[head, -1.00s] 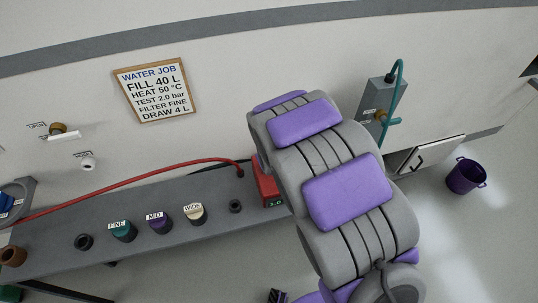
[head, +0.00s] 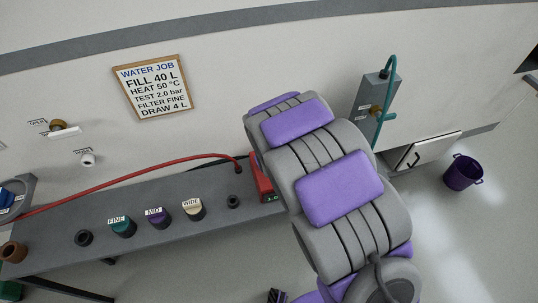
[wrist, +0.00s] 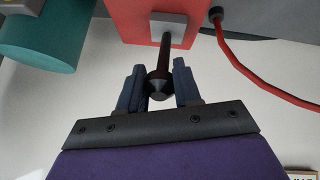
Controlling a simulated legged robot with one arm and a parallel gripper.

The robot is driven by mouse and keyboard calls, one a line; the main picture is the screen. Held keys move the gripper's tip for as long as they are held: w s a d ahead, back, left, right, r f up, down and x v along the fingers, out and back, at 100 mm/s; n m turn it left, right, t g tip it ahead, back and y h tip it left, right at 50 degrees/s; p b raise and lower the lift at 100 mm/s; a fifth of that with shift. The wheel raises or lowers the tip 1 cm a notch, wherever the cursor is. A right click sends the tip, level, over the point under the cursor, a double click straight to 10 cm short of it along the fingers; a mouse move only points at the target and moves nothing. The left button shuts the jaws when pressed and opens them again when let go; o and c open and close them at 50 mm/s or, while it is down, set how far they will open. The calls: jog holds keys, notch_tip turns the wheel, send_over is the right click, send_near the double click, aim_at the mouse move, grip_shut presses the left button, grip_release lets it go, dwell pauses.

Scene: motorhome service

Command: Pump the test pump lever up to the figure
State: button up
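The red test pump (head: 262,180) stands at the right end of the grey bench, mostly hidden behind my arm in the head view. Its small figure reads about 1.0, though the digits are tiny. In the wrist view the red pump body (wrist: 125,18) is at the top, with a pale plate and the dark lever (wrist: 165,50) reaching toward me. My gripper (wrist: 160,88) has its two blue fingers on either side of the lever's round dark end and appears closed on it. The gripper is hidden in the head view.
A sign (head: 151,88) on the wall reads TEST 2.0 bar. A red hose (head: 130,180) runs along the bench (head: 60,222) to the pump. Fine, mid and wide filters (head: 157,218) stand on the bench. A purple bucket (head: 462,174) is on the floor at right.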

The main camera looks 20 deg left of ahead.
jog(key=o, duration=0.4)
jog(key=shift+a+f, duration=0.1)
jog(key=shift+f, duration=0.05)
jog(key=shift+o, duration=0.2)
jog(key=shift+s+d+r, duration=0.2)
jog(key=shift+s+r, duration=0.05)
jog(key=shift+r, duration=0.25)
jog(key=p+v, duration=0.1)
jog(key=v, duration=1.5)
jog(key=shift+s+p, duration=0.15)
jog(key=shift+p, duration=0.2)
jog(key=shift+a, duration=0.1)
